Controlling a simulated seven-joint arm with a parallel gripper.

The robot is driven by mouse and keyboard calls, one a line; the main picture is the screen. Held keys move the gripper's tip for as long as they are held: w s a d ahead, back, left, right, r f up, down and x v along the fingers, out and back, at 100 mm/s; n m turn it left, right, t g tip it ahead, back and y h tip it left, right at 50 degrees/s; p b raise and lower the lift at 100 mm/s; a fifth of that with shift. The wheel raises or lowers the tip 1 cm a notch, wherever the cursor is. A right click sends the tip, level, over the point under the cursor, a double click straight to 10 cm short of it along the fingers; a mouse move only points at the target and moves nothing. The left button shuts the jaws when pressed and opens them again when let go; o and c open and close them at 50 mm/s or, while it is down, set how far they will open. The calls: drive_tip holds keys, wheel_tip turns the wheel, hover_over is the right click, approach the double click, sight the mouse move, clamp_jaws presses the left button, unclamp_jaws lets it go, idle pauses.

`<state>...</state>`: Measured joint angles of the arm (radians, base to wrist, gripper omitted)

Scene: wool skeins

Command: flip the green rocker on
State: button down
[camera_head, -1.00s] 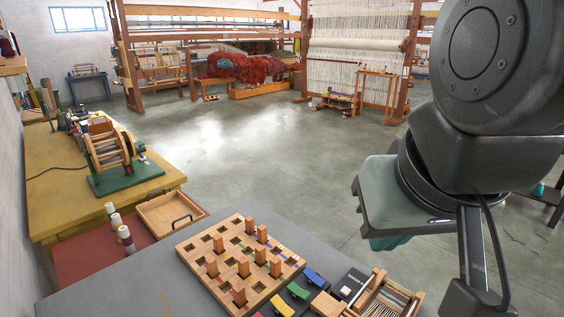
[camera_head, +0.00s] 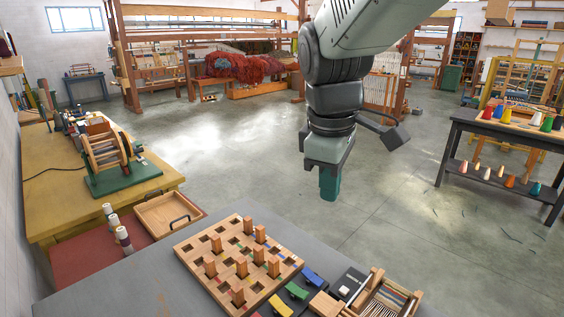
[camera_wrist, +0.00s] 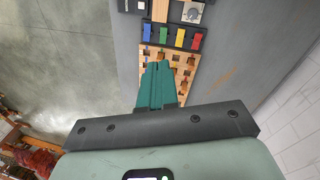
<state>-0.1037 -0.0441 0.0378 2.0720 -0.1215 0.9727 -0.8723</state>
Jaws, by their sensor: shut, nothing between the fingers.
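The green rocker (camera_head: 297,290) is on a dark strip at the front edge of the grey table, between a blue rocker (camera_head: 314,277) and a yellow rocker (camera_head: 280,305). In the wrist view the green rocker (camera_wrist: 164,36) is in the same row, with a red rocker (camera_wrist: 197,41) at the right end. I cannot tell which way the green rocker is tipped. My gripper (camera_head: 328,190) is shut and empty, pointing down, in the air beyond the table's far edge. Its closed fingers (camera_wrist: 157,72) appear below the rocker row in the wrist view and cover part of the pegboard.
A wooden pegboard (camera_head: 205,275) with several upright pegs stands left of the rockers. A wooden frame with strings (camera_head: 388,300) stands to their right. A wooden tray (camera_head: 160,213) and spools (camera_head: 123,237) are farther left. The air above the rockers is clear.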

drive_tip(key=w+a+f+n+g, duration=0.2)
drive_tip(key=w+a+f+n, duration=0.1)
drive_tip(key=w+f+n, duration=0.5)
drive_tip(key=n+g+h, duration=0.2)
drive_tip(key=n, duration=0.5)
hover_over(303, 294)
drive_tip(key=w+a, duration=0.4)
wheel_tip(303, 294, down, 15)
drive_tip(key=shift+d+f, duration=0.15)
drive_tip(key=shift+s+f, duration=0.1)
drive_tip(key=shift+s, duration=0.05)
drive_tip(key=x, duration=1.3)
drive_tip(key=shift+s+f, duration=0.2)
drive_tip(key=shift+f, duration=0.2)
drive_tip(key=shift+y, duration=0.3)
